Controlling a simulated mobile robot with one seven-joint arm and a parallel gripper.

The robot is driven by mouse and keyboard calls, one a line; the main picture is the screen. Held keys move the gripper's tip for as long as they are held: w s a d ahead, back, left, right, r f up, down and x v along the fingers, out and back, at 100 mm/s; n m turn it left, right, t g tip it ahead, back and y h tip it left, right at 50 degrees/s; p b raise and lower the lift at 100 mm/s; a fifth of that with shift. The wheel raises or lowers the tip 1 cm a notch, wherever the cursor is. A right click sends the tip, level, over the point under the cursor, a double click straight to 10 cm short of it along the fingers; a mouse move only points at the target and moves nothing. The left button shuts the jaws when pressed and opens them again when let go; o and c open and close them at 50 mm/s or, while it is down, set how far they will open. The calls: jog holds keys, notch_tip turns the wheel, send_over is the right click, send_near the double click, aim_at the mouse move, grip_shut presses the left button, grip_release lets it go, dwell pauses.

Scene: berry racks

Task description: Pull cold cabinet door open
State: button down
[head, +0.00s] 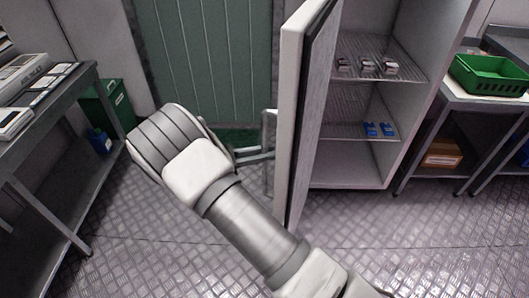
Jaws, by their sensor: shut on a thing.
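The cold cabinet (428,40) stands right of centre with its inside in view. Its door (312,62) stands open, swung out to the left and seen nearly edge-on. A grey bar handle (266,128) is on the door's left, outer face. My gripper (262,154) reaches from my arm's end to this handle and is shut on it. My arm's wrist partly hides the gripper, so the fingertips show only in small part.
Wire shelves (365,57) in the cabinet hold small packs. A green crate (490,75) sits on a table at right. A bench (70,90) with trays and a green bin (108,106) stand at left. The metal floor (150,235) is clear.

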jog(key=c, duration=0.8)
grip_release()
jog(key=shift+o, duration=0.2)
jog(key=shift+a, duration=0.1)
jog(key=b+v, duration=0.1)
jog(key=v, duration=1.6)
jog(key=shift+a, duration=0.15)
